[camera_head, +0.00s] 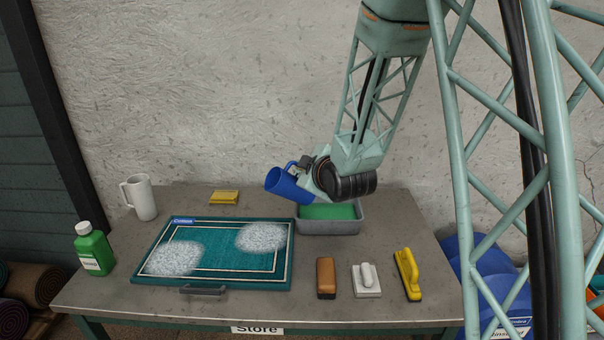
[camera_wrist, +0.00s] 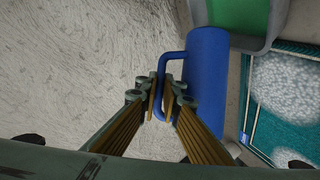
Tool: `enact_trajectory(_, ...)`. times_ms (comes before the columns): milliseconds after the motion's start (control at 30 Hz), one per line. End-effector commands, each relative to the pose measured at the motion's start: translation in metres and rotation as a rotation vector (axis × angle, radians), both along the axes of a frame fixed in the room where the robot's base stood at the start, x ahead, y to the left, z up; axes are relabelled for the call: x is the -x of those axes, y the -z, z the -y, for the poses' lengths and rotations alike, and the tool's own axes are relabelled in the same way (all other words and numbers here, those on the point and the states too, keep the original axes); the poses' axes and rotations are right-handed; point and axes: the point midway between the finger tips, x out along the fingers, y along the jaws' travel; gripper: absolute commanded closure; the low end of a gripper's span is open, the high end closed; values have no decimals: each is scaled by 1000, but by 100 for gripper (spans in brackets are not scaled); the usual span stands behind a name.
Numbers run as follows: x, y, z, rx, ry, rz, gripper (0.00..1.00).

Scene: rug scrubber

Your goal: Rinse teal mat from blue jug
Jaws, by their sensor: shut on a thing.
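The blue jug (camera_head: 287,186) is tilted, its mouth toward the left, above the table between the teal mat and the grey basin. My gripper (camera_head: 306,172) is shut on its handle; in the wrist view the fingers (camera_wrist: 165,100) close around the handle beside the blue body (camera_wrist: 206,75). The teal mat (camera_head: 205,262) lies flat in its tray on the table, with two patches of white foam, one at the front left and one at the back right. Its corner also shows in the wrist view (camera_wrist: 262,110). The jug's inside is hidden.
A grey basin (camera_head: 333,227) with green liquid stands right of the mat. A white jug (camera_head: 141,198), a green bottle (camera_head: 93,250) and a yellow sponge (camera_head: 224,197) are left and behind. A brown brush (camera_head: 326,278), white scrubber (camera_head: 366,281) and yellow brush (camera_head: 407,275) lie front right.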

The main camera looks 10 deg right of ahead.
Motion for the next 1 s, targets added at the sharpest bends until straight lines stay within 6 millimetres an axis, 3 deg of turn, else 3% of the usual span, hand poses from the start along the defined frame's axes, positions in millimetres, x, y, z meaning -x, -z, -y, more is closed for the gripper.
enact_trajectory(1000,1,-2,-3,113,0,49,100)
